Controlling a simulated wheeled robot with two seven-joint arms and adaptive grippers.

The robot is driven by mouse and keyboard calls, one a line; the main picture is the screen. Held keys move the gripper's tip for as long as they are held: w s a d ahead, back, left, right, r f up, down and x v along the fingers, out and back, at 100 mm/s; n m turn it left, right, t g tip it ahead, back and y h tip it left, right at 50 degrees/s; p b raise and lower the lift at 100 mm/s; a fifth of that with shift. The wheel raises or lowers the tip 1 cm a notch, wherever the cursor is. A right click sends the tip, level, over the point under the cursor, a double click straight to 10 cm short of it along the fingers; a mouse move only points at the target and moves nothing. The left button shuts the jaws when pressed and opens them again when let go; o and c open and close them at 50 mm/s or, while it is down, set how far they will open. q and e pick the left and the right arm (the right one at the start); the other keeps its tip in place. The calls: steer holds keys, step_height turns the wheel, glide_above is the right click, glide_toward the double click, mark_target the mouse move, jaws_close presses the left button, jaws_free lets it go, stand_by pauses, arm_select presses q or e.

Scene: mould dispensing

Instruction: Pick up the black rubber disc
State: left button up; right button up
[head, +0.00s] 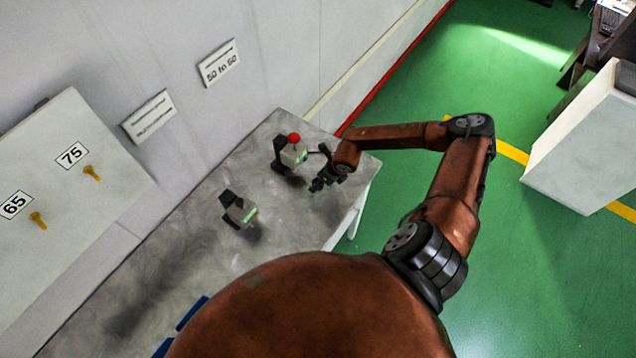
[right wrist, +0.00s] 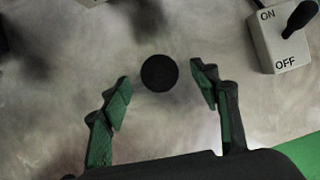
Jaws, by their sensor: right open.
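The black rubber disc (right wrist: 159,73) is a small round dark disc lying flat on the grey table in the right wrist view. My right gripper (right wrist: 160,88) is open, with its green-padded fingers on either side of the disc's near edge and apart from it. In the head view my right gripper (head: 318,170) is over the table's far right part, by the device with the red knob. I cannot make out the disc in the head view. My left gripper is not in view.
A device with a red knob (head: 293,155) and another small device (head: 240,212) stand on the grey table (head: 190,255). A grey ON/OFF switch box (right wrist: 278,45) with a dark lever is at upper right in the wrist view. A panel with yellow knobs (head: 65,185) is at left.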

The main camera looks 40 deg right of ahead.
steer(key=shift+x, duration=0.8)
steer(key=shift+s, duration=0.1)
steer(key=shift+c, duration=0.4)
steer(key=c, duration=1.1)
steer(key=shift+r, duration=0.1)
